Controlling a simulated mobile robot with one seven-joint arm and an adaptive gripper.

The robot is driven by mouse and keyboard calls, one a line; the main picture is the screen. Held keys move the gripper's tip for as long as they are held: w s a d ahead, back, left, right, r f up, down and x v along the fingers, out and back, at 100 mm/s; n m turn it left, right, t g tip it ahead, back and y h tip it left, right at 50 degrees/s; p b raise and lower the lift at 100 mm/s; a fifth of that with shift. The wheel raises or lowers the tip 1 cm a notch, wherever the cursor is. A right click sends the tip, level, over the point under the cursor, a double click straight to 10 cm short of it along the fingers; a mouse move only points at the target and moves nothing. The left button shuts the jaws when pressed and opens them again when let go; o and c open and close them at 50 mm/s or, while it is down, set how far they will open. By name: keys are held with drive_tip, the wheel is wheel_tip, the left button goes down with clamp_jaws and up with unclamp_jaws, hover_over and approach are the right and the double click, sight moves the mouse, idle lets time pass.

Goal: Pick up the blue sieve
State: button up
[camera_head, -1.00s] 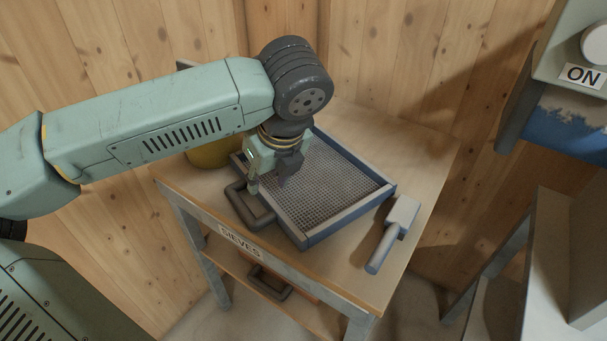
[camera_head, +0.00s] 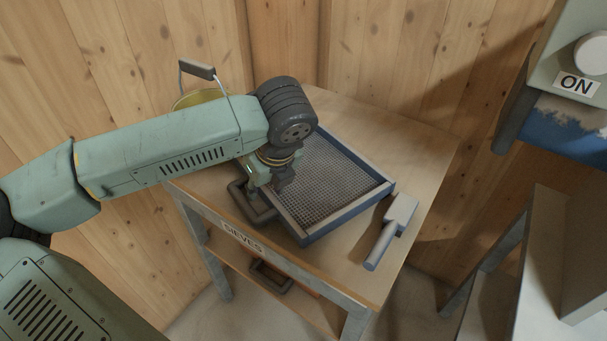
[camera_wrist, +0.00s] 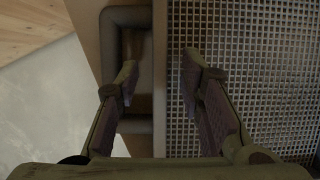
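The blue sieve (camera_head: 340,185) lies on the wooden table, a shallow tray with blue outer walls and a grey wire mesh. Its dark loop handle (camera_head: 250,203) sticks out on the near left side. My gripper (camera_head: 265,185) is at that handle side of the sieve. In the wrist view the gripper (camera_wrist: 157,75) is open, its two fingers apart. One finger lies over the handle (camera_wrist: 127,20) and the other over the mesh (camera_wrist: 250,60), with the sieve's edge wall (camera_wrist: 160,120) between them. Whether the fingers touch the sieve is unclear.
A brush or scraper (camera_head: 393,232) lies on the table (camera_head: 425,150) right of the sieve. A yellow bucket (camera_head: 195,97) with a raised handle stands behind my arm. Another dark handle (camera_head: 270,277) shows on the shelf below. A machine with an ON label (camera_head: 577,84) stands right.

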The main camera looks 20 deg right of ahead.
drive_tip(key=shift+f, duration=0.1)
idle(0.3)
clamp_jaws()
idle(0.6)
